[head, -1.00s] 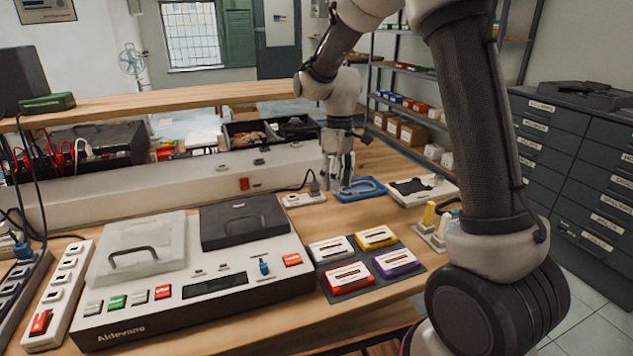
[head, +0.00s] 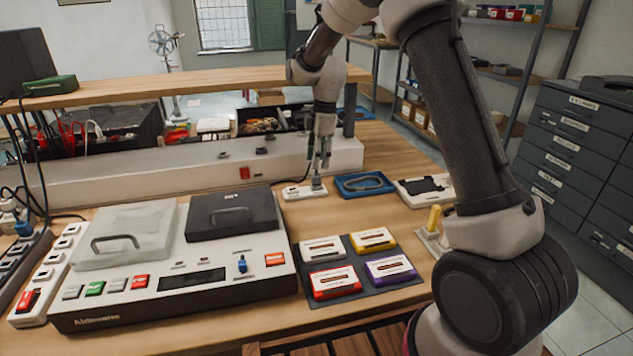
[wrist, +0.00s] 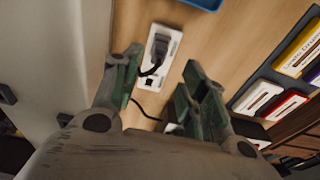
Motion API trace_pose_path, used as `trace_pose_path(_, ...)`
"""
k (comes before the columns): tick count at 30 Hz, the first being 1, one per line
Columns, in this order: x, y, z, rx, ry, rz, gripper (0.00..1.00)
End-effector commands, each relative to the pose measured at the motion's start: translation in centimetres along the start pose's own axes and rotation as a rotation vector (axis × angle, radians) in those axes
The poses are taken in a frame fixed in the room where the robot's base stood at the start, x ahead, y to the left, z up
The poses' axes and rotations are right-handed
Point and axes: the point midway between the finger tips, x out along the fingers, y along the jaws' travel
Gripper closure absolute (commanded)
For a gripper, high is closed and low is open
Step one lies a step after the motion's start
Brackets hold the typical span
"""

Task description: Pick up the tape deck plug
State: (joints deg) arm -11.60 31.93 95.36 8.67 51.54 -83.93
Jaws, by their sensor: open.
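The dark plug (wrist: 158,46) sits in a short white socket strip (wrist: 155,70) on the wooden bench, and its dark cable curls down from it in the wrist view. In the head view the strip (head: 300,192) lies in front of the long pale ledge, and the plug is mostly hidden by my gripper. My gripper (head: 320,164) is open and empty, pointing down above the strip. In the wrist view its green-padded fingers (wrist: 160,70) stand apart on either side of the strip, with the plug just beyond the tips; I see no contact.
A blue tray (head: 364,186) stands right of the strip. The tape deck (head: 170,300) fills the bench's front left, with several cassettes on a dark mat (head: 340,284) beside it. A wooden shelf (head: 200,84) runs behind. A white socket bank (head: 45,290) is far left.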

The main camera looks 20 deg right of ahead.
Motion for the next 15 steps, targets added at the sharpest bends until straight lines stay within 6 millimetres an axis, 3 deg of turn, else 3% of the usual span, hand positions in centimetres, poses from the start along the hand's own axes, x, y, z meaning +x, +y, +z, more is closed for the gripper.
trace_pose_path(15,6.6,0.2,0.4,0.003,0.000,-0.003,0.57)
